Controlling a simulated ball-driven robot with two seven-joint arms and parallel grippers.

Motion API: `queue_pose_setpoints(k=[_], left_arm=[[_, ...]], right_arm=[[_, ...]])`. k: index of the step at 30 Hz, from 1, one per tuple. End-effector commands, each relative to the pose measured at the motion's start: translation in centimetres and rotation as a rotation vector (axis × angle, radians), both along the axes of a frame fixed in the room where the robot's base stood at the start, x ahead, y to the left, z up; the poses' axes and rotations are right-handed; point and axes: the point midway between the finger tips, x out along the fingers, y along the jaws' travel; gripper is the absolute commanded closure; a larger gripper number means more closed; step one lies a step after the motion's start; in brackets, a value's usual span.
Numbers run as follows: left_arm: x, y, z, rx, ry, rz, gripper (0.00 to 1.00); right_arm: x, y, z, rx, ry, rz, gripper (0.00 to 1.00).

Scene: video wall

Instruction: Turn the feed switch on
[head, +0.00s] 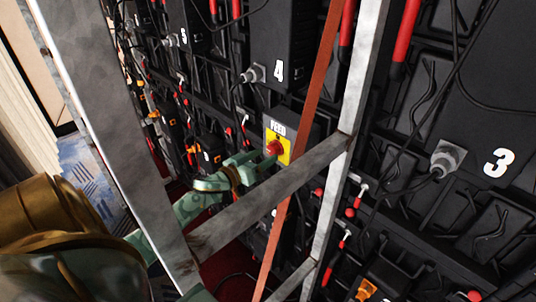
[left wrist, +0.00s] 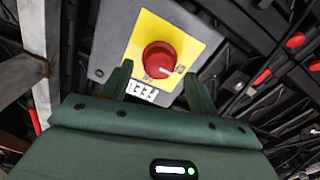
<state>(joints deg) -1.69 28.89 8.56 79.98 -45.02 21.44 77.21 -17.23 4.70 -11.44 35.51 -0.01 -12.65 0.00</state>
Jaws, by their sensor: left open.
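The feed switch is a red round knob (head: 274,148) on a yellow plate (head: 285,156), under a white FEED label (head: 278,127). In the left wrist view the knob (left wrist: 159,60) is close, and the FEED label (left wrist: 142,91) appears upside down below it. A white mark shows at the knob's lower right edge; the small lettering there is hard to read. My left gripper (head: 262,161) is open in front of the switch. In the wrist view its green fingers (left wrist: 158,76) stand either side of the knob's lower part, apparently not touching it. My right gripper is not in view.
Grey metal frame posts (head: 340,130) and a crossbar (head: 265,200) stand close around my left arm. A thin orange-red strip (head: 308,110) runs just right of the switch. Black numbered boxes (head: 280,45) with plugs, cables and red handles (head: 405,35) cover the wall.

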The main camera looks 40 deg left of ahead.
Motion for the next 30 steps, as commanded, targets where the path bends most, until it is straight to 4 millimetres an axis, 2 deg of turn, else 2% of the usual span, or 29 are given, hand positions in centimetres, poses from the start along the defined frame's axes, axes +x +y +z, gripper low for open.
queue_pose_setpoints(k=[3,6,15,16,18,21,30], left_arm=[[1.7,-0.1,-0.1,-0.002,-0.001,0.001,0.4],[2.4,-0.2,-0.1,-0.002,0.0,0.001,0.4],[2.7,-0.3,0.0,-0.001,0.0,0.0,0.4],[2.7,-0.3,0.0,-0.001,0.0,0.0,0.43],[2.7,-0.3,0.0,-0.001,0.0,0.0,0.63],[2.7,-0.3,0.0,-0.001,0.0,0.0,0.85],[2.7,-0.2,0.0,0.022,-0.002,0.0,0.85]], right_arm=[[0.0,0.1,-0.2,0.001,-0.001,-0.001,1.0],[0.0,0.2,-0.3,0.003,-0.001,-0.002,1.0],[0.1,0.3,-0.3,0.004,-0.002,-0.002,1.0],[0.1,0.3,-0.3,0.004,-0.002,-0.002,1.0],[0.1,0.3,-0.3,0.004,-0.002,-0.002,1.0],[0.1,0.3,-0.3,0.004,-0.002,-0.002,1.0],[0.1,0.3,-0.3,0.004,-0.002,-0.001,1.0]])
